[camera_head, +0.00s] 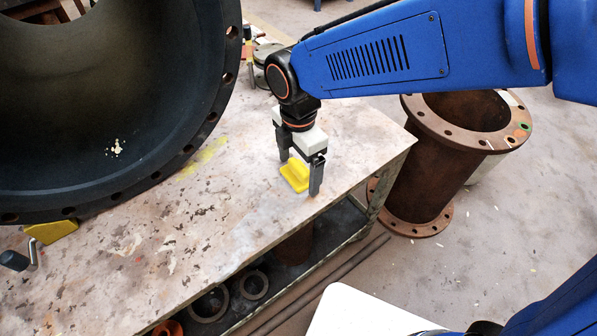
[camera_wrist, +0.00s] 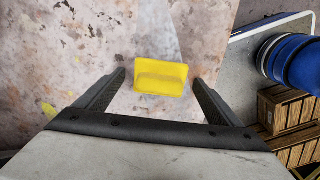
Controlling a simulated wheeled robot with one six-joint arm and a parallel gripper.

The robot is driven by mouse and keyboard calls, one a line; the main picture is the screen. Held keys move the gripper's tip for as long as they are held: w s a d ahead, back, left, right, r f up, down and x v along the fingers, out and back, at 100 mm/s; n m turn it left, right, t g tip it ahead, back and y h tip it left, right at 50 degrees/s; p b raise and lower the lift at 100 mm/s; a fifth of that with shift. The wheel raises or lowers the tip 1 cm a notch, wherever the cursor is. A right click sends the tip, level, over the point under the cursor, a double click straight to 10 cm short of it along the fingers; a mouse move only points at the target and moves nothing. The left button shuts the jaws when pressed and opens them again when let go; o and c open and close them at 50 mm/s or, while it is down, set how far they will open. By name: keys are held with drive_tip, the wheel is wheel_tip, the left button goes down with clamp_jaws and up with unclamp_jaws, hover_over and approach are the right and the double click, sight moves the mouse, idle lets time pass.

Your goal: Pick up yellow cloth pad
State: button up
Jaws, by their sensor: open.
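The yellow cloth pad (camera_head: 295,174) lies on the worn table top near its right end in the head view. It has a raised ridge along it. My gripper (camera_head: 300,177) points down over the pad with its jaws open, one finger on either side of it. In the wrist view the pad (camera_wrist: 160,78) shows between and just beyond the two fingertips (camera_wrist: 158,80). The fingers appear apart from the pad, with nothing held. I cannot tell the exact height of the fingertips above the table.
A large black rubber-lined flanged pipe (camera_head: 213,115) fills the table's left side. A rusty flanged pipe (camera_head: 425,165) stands on the floor to the right. A yellow wedge (camera_head: 50,232) sits under the large pipe. The table top (camera_head: 215,215) around the pad is clear. Rings lie on the lower shelf.

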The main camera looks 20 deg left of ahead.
sight(298, 166)
drive_tip(key=shift+c, duration=0.3)
drive_tip(key=c, duration=1.1)
drive_tip(key=shift+r, duration=0.15)
wheel_tip(298, 166, up, 10)
drive_tip(key=shift+f, duration=0.1)
drive_tip(key=shift+o, duration=1)
drive_tip(key=shift+c, duration=0.4)
